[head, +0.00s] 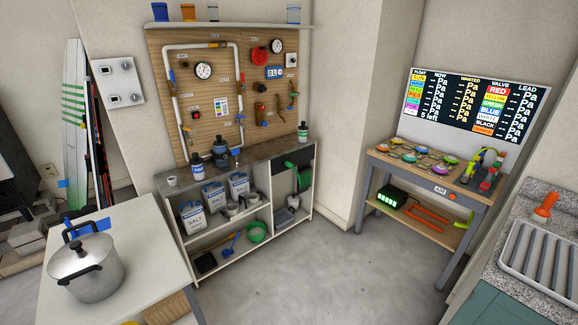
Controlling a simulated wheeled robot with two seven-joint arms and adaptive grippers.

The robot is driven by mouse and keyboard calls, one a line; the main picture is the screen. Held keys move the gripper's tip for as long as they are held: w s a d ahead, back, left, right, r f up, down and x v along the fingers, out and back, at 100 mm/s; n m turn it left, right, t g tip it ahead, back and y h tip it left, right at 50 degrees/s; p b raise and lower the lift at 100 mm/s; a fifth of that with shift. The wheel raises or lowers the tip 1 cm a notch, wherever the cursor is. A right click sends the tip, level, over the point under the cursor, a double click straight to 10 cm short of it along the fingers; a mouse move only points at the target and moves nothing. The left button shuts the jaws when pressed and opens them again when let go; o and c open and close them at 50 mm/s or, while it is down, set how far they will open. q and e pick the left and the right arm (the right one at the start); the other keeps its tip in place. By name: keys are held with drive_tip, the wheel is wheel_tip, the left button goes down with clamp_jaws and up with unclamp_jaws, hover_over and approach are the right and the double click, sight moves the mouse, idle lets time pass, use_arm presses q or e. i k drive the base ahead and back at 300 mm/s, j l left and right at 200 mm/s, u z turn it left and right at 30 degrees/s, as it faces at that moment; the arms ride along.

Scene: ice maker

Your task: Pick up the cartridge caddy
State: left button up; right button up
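I cannot clearly identify the cartridge caddy. A small cluster of red, green, yellow and dark upright pieces (485,170) stands at the right end of the wooden-topped bench (400,162); it may be the caddy, but it is too small to tell. Neither of my grippers is in view.
A grey-topped shelf unit (267,152) with salt jugs (214,195) stands below a pegboard with gauges. A pale table (60,297) with a steel pot (87,265) is front left. A counter with a ridged tray (545,252) is right. The middle floor (330,270) is clear.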

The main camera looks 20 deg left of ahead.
sight(243, 203)
drive_tip(key=i+u, duration=0.3)
drive_tip(key=i, duration=0.2)
drive_tip(key=i+l+u, duration=0.3)
drive_tip(key=i, duration=0.15)
drive_tip(key=i+l+u, duration=0.25)
drive_tip(key=i+u, duration=0.15)
drive_tip(key=i+l+u, duration=0.45)
drive_tip(key=i+l, duration=0.1)
drive_tip(key=l, duration=0.25)
drive_tip(key=i+l, duration=0.1)
drive_tip(key=l, duration=0.25)
drive_tip(key=i+l, duration=0.1)
drive_tip(key=l, duration=0.95)
